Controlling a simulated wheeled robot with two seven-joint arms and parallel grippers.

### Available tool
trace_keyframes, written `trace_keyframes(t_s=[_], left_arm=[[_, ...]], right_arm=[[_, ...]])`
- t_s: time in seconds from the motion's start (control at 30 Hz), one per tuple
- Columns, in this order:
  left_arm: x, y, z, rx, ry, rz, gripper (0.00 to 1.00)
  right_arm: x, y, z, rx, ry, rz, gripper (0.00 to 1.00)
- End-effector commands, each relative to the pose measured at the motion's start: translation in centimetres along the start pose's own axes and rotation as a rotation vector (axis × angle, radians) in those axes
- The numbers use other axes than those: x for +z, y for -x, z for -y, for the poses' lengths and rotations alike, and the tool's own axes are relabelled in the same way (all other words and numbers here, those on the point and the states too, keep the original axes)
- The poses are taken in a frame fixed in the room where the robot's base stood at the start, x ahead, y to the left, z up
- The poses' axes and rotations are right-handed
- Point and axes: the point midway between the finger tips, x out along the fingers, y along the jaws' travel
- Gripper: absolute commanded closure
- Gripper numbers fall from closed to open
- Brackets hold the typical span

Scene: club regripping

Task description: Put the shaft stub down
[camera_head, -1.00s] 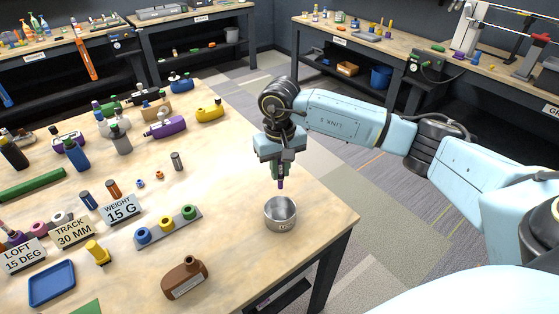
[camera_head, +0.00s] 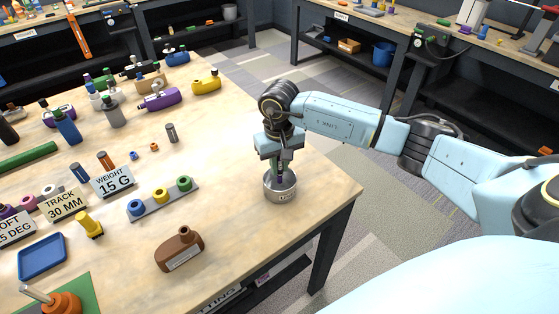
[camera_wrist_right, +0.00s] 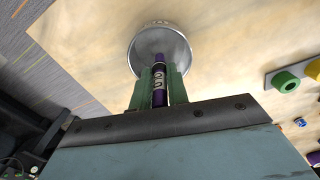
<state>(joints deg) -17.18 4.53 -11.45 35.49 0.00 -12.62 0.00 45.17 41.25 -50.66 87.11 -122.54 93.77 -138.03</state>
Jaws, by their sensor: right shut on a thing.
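The shaft stub (camera_wrist_right: 159,82) is a thin purple rod with a pale printed band, seen in the right wrist view. My right gripper (camera_wrist_right: 159,90) is shut on it with green fingers on both sides. In the head view my right gripper (camera_head: 281,168) points down over a round metal cup (camera_head: 280,190) near the table's right edge. In the wrist view the stub's end reaches over the cup (camera_wrist_right: 165,38). I cannot tell whether it touches the cup's floor. My left gripper is not in view.
A rack with blue, yellow and green rings (camera_head: 161,200) stands left of the cup. A brown club head (camera_head: 180,249) lies in front of it. The wood between cup and rack is bare.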

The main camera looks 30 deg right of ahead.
Motion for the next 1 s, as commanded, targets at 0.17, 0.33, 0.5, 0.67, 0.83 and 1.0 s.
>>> trace_keyframes(t_s=[0.17, 0.33, 0.5, 0.67, 0.83, 1.0], left_arm=[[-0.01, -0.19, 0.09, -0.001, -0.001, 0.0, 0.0], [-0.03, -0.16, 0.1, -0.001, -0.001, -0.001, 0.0], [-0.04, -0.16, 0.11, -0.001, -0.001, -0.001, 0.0], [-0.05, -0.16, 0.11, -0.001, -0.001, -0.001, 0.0], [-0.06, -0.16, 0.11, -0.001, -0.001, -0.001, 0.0], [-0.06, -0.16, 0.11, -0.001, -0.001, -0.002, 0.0]], right_arm=[[0.01, -0.37, 0.02, -0.001, 0.0, 0.0, 1.0], [0.01, -0.34, 0.03, -0.001, 0.0, 0.0, 1.0], [0.02, -0.34, 0.03, 0.0, 0.001, 0.001, 0.67], [0.02, -0.34, 0.02, 0.0, 0.001, 0.001, 0.58], [0.02, -0.34, 0.02, 0.0, 0.001, 0.001, 0.58], [0.02, -0.33, 0.02, 0.0, 0.001, 0.001, 0.58]])
